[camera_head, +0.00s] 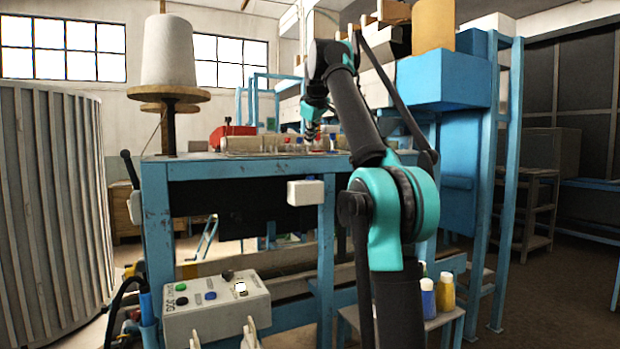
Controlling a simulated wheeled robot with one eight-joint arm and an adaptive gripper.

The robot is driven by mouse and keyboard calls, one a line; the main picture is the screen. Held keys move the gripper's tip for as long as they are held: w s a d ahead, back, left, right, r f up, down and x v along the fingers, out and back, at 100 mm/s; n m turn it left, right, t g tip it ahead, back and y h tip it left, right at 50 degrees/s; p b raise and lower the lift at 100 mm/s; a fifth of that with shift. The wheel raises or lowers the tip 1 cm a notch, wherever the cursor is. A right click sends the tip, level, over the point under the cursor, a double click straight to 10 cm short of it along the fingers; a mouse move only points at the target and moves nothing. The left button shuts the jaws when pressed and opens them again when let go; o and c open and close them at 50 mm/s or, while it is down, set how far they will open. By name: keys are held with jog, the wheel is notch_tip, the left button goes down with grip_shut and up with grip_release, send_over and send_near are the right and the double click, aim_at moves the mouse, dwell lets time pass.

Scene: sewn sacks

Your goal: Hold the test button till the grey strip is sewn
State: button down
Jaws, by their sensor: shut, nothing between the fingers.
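My arm reaches up from the lower middle and over the blue work table (250,170). My gripper (312,132) is small and far off, pointing down just above a row of small coloured pieces (290,144) on the table top. It is shut and empty. Whether it touches one of them, I cannot tell.
A large white thread cone (168,52) stands on a spindle at the table's left end. Yellow and blue bottles (446,292) stand on a low stand right of my arm. Blue posts (508,170) rise at the right.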

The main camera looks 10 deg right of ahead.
aim_at(310, 177)
jog(key=shift+f, duration=0.15)
jog(key=shift+f, duration=4.35)
jog(key=shift+f, duration=0.1)
jog(key=shift+f, duration=0.3)
jog(key=shift+f, duration=0.5)
dwell(2.6)
